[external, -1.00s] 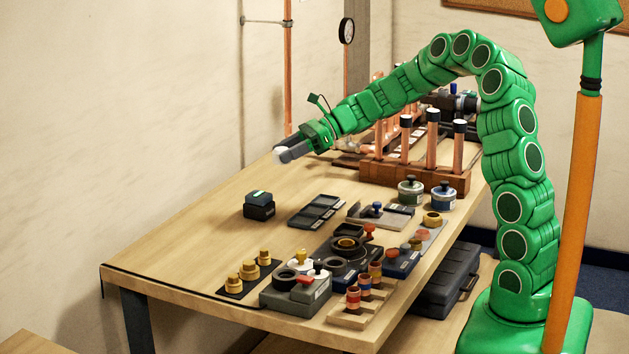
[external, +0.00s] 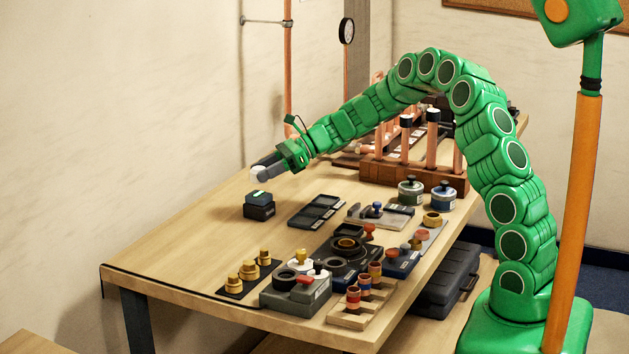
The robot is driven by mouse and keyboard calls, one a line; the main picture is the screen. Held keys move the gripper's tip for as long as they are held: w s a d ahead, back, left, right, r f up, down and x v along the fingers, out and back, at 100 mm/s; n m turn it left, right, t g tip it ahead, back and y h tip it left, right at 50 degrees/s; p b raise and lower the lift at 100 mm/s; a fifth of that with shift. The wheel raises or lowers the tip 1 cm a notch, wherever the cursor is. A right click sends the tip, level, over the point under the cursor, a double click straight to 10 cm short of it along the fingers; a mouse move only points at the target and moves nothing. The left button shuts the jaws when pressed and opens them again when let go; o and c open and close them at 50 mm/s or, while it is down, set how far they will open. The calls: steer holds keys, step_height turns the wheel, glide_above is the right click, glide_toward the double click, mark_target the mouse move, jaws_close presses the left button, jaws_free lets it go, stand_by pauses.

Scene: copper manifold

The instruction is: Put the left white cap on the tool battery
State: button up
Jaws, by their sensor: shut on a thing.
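My gripper (external: 262,169) is shut on a white cap (external: 257,174) and holds it in the air, tilted downward at the end of the arm. The tool battery (external: 259,206) is a small dark block with a green mark on top. It stands on the left part of the wooden table. The cap appears just above and slightly behind the battery in the picture, apart from it. The exact height and depth gap is hard to tell.
A dark tray with compartments (external: 317,212) lies right of the battery. Brass fittings on a black mat (external: 249,275) and a grey fixture (external: 296,289) are at the front. A wooden rack with copper pipes (external: 413,178) stands behind. The table's left side (external: 187,233) is clear.

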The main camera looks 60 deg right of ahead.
mark_target(264, 193)
steer(key=shift+w+f, duration=0.2)
steer(key=shift+f, duration=1.55)
steer(key=shift+f, duration=0.1)
steer(key=o, duration=1)
